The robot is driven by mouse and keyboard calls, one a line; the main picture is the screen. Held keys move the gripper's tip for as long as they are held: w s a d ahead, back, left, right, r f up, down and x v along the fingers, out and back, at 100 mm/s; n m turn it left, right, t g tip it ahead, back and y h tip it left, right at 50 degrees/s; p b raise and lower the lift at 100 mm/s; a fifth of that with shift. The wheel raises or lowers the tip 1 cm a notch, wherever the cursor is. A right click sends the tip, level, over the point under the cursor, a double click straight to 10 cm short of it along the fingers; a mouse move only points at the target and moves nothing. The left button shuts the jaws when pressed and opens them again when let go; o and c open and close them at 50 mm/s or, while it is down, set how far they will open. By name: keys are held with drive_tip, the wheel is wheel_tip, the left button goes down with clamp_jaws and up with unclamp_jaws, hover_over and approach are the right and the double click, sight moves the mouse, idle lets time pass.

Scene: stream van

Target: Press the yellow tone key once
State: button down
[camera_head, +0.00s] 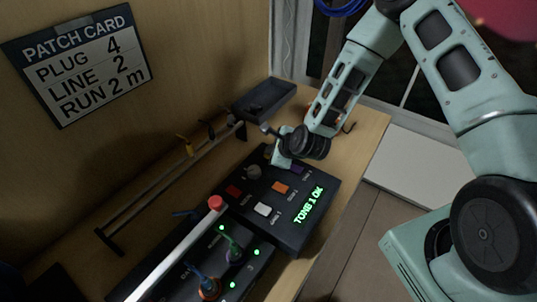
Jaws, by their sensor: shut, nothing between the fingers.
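The dark tone panel (262,222) lies on the wooden bench, with its green display (309,205) lit and reading "TONE 1 OK". Red (233,191), orange (280,187), white (262,209) and purple (298,169) keys show on its top. I cannot clearly make out the yellow key; my gripper covers part of the panel's far end. My gripper (280,162) is shut and empty, over that far end close to the purple key and a grey knob (253,172). I cannot tell whether it touches anything.
A second dark panel (262,258) with plugged cables and green lights is in front. A red-tipped pale bar (180,254) crosses beside it. A rail with hooks (165,182) stands along the wall, below the patch card (80,62). A dark tray (264,98) sits behind.

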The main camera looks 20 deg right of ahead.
idle(0.4)
drive_tip(key=shift+r+p, duration=0.55)
drive_tip(key=shift+r, duration=0.25)
drive_tip(key=shift+r+p, duration=1.85)
drive_tip(key=shift+r, duration=0.7)
